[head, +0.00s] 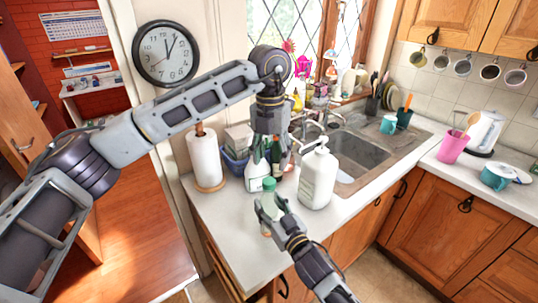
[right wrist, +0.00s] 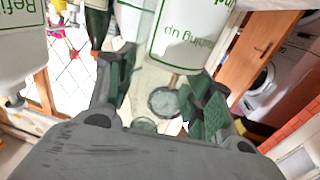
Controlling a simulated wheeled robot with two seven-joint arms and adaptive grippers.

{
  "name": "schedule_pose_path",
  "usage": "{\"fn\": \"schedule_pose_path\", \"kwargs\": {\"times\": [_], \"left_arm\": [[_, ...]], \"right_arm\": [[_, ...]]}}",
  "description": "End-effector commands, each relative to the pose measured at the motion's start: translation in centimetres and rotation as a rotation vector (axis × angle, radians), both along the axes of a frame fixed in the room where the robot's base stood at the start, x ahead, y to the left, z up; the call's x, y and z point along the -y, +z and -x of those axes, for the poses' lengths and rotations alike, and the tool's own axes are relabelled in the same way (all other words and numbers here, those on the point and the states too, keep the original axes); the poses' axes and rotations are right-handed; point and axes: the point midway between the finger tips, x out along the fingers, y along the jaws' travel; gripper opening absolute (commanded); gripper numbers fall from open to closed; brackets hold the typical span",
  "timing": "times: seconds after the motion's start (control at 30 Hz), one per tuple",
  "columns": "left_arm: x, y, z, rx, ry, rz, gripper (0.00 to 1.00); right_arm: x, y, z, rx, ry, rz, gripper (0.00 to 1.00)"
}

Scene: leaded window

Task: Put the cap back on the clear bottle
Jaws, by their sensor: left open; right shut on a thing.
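The clear bottle (head: 268,198) stands near the front left edge of the counter, small and partly covered by my fingers. My right gripper (head: 270,208) is shut on the bottle from the front. In the right wrist view, clear glassy round shapes (right wrist: 163,101) show between the fingers of my right gripper (right wrist: 162,95). My left gripper (head: 267,150) is open, points down above and slightly behind the bottle, and looks empty. I cannot make out a separate cap.
A large white pump bottle (head: 318,180) stands close to the right. A white spray bottle (head: 256,176) and a dark green bottle (head: 277,158) stand behind. A paper towel roll (head: 204,158) is at the left. The sink (head: 352,155) is farther right.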

Motion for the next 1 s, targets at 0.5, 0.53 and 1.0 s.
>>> {"fn": "schedule_pose_path", "kwargs": {"times": [0.5,0.53,1.0], "left_arm": [[-0.24,-0.01,0.00,-0.010,0.416,-0.009,0.52],[-0.26,-0.01,0.00,-0.011,0.440,-0.009,0.52],[-0.46,-0.01,0.04,-0.018,0.820,-0.016,0.52]], "right_arm": [[0.00,0.02,0.00,0.000,0.000,0.000,0.00],[0.00,0.01,0.00,0.000,0.000,0.000,0.00],[0.00,0.02,0.00,0.000,0.000,0.000,0.00]]}}
